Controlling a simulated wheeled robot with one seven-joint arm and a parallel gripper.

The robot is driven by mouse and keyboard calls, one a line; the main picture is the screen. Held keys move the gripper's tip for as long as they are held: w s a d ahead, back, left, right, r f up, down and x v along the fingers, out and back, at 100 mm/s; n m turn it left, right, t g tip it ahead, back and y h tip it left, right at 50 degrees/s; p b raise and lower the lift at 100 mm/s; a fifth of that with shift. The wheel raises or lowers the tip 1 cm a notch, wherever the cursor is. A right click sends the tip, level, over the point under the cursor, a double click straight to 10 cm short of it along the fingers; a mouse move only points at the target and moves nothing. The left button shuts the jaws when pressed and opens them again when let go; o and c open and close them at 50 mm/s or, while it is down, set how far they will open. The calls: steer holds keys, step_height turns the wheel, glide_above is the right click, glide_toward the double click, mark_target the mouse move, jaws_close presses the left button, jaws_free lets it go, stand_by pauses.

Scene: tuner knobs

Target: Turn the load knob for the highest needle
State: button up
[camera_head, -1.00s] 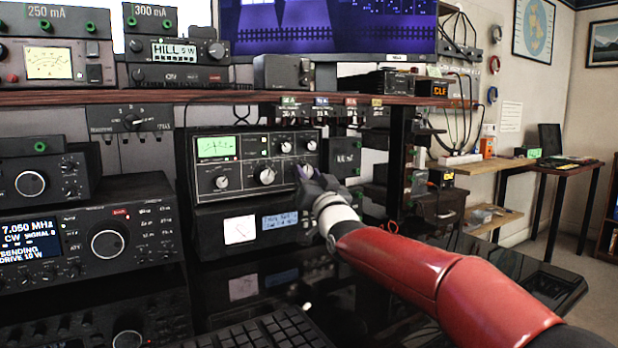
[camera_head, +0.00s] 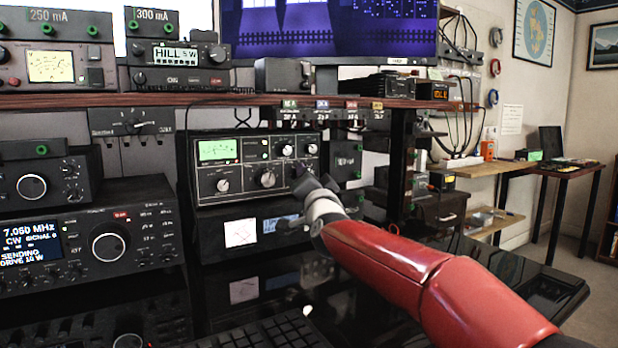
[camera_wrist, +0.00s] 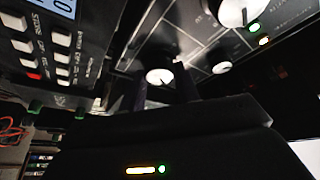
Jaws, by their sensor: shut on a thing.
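The meter's needle is too small to read. My gripper (camera_head: 301,176) is at the lower right of the tuner's front panel and hides the knob there in the head view. In the wrist view that knob (camera_wrist: 160,76) shows its pale face between my two dark fingers (camera_wrist: 162,90), which are shut on it. Its label cannot be read, so I cannot confirm that it is the load knob.
Below the tuner is a unit with a white crossed-line display (camera_head: 240,232). A large radio (camera_head: 150,250) stands at the left. A shelf (camera_head: 200,99) with more equipment runs above. A keyboard (camera_head: 265,335) lies in front.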

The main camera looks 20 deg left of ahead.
stand_by(0.4)
steer(key=o, duration=1)
steer(key=shift+b+v, duration=1.25)
steer(key=shift+v, duration=2.65)
